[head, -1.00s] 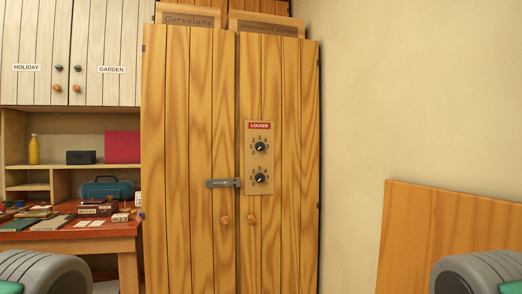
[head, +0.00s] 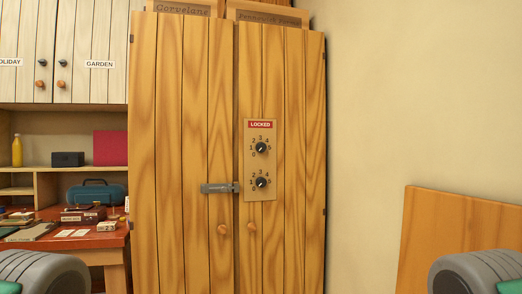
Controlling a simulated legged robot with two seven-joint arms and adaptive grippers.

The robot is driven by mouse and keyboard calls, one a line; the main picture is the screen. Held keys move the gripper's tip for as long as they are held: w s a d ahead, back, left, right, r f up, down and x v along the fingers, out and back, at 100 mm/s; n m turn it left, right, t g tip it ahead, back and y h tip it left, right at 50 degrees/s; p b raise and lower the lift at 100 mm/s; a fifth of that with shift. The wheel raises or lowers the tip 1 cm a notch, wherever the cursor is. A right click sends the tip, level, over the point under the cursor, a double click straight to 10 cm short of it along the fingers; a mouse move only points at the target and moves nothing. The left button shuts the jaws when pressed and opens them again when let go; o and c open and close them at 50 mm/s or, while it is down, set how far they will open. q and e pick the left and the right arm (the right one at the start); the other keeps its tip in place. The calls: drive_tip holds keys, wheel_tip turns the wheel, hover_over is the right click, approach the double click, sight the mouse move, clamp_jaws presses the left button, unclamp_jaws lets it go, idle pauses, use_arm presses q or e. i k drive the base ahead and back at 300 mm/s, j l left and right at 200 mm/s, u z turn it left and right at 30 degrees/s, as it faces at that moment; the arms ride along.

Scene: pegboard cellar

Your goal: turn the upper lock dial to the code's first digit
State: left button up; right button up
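The tall wooden cabinet (head: 180,120) stands ahead with both doors shut. Its lock plate (head: 260,165) is on the right door, under a red LOCKED sign (head: 260,125). The upper lock dial (head: 261,148) is a dark knob with digits around it; its exact setting is too small to read surely. The lower dial (head: 261,183) sits below it. A grey latch bar (head: 218,188) spans the door gap. Grey rounded parts of my arms show at the bottom corners, well short of the cabinet. Neither gripper's fingers are visible.
A red-brown desk (head: 110,245) on the left holds small boxes, cards and a block with digits (head: 107,227), perhaps 2 and 3. A wooden panel (head: 460,240) leans by the right wall. Wall space right of the cabinet is clear.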

sight(260, 147)
drive_tip(key=i+j+z, duration=0.1)
drive_tip(key=i+z, duration=0.15)
drive_tip(key=i, duration=0.15)
drive_tip(key=i+j+z, duration=0.55)
drive_tip(key=i, duration=0.2)
drive_tip(key=z, duration=0.35)
